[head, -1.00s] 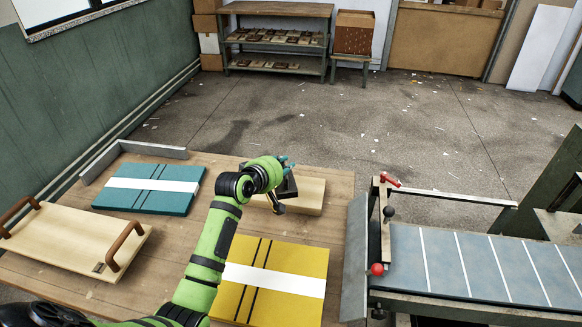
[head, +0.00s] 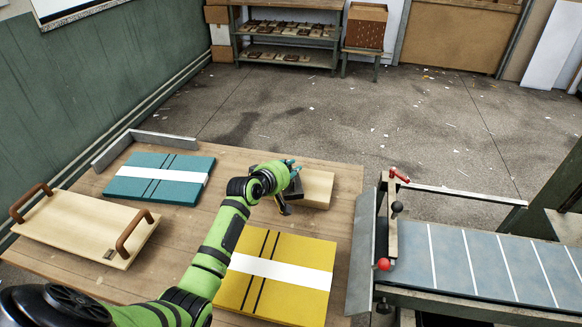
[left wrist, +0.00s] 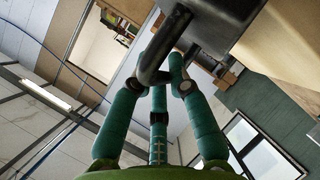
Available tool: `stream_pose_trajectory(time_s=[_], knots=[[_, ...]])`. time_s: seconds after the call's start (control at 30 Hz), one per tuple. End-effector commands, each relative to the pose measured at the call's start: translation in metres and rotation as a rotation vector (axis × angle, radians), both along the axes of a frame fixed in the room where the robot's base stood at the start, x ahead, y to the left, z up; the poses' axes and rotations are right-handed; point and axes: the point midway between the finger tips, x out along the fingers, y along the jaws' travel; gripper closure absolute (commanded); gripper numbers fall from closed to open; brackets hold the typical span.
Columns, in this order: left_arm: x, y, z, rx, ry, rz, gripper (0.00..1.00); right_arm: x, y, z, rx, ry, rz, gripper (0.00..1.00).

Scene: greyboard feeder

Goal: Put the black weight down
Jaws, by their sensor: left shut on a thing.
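My left gripper (head: 289,172) is shut on the handle of the black weight (head: 295,187), at the near-left part of a pale wooden block (head: 319,187). In the head view the arm and gripper hide part of the weight and block. I cannot tell whether the weight touches the block. In the left wrist view, the teal fingers (left wrist: 163,80) close around the dark bar handle, and the weight's dark body (left wrist: 225,22) is at the top. My right gripper is not in view.
The wooden table (head: 190,235) bears a teal stack (head: 135,188) with a white band, a yellow stack (head: 305,258) in front of the block, and a tray (head: 75,228) with two brown handles. A feeder conveyor (head: 450,250) with a red-knobbed lever stands at right.

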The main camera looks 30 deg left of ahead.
Motion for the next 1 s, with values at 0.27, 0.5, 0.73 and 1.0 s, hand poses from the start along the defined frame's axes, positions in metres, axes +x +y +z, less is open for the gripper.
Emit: stream_pose_trajectory(time_s=[0.27, 0.5, 0.73, 1.0], knots=[[0.0, 0.0, -0.001, 0.0, 0.001, 0.0, 0.58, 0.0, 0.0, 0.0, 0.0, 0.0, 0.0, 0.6], [-0.003, 0.0, 0.002, 0.001, 0.002, 0.0, 0.58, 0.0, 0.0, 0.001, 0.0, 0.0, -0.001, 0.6], [-0.03, 0.002, 0.013, 0.002, 0.001, 0.0, 0.58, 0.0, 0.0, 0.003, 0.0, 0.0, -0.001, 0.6], [-0.078, 0.004, 0.033, 0.002, 0.001, -0.001, 0.58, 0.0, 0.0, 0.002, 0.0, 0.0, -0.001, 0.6]])
